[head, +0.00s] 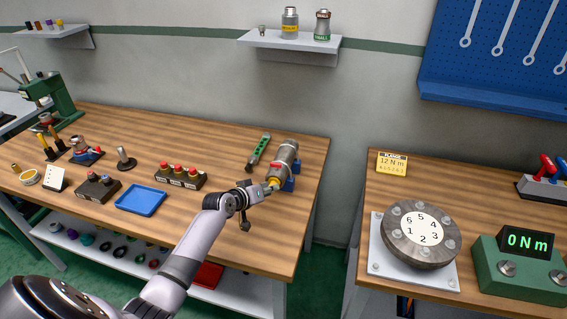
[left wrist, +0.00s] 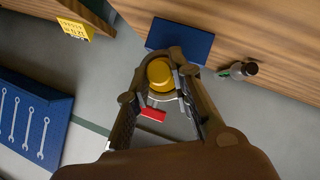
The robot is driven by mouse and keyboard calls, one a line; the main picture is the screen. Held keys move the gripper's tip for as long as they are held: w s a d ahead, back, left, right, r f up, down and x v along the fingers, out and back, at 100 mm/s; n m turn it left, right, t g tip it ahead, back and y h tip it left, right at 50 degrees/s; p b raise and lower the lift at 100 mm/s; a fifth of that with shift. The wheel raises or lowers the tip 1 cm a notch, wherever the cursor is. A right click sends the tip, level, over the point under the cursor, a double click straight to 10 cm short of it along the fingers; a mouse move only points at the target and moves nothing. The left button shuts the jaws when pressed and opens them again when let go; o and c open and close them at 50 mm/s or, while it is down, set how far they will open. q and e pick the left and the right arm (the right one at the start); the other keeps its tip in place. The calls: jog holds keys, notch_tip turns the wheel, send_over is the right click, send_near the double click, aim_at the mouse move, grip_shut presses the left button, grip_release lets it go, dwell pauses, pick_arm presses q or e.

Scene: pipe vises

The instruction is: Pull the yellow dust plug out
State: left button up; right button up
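The yellow dust plug (head: 274,182) sits at the near end of a grey metal pipe (head: 285,160) lying in blue vise supports on the wooden bench. In the left wrist view the plug (left wrist: 160,73) is a round yellow face between my left gripper's two fingers, with a dark ring around it. My left gripper (head: 267,187) reaches the plug end of the pipe from the left. Its fingertips lie close on both sides of the plug, and I cannot tell whether they touch it. My right gripper is not in view.
A blue vise part (left wrist: 180,40) is close beside the fingers. A green tool (head: 258,149) lies left of the pipe. A red-button box (head: 180,177) and a blue tray (head: 141,198) stand farther left. A gap separates this bench from the right one, holding a round flange (head: 398,247).

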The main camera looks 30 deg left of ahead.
pick_arm(q)
grip_shut()
jog(key=shift+s, duration=0.15)
jog(key=shift+s+p, duration=0.1)
jog(key=shift+p, duration=0.2)
jog(key=shift+s+d, duration=0.1)
jog(key=shift+s, duration=0.25)
jog(key=shift+p, duration=0.3)
jog(key=shift+s+d+p, duration=0.2)
jog(key=shift+s+p, duration=0.2)
jog(key=shift+s, duration=0.3)
jog(key=shift+s+d+p, duration=0.15)
jog(key=shift+s+p, duration=0.25)
jog(key=shift+s, duration=0.3)
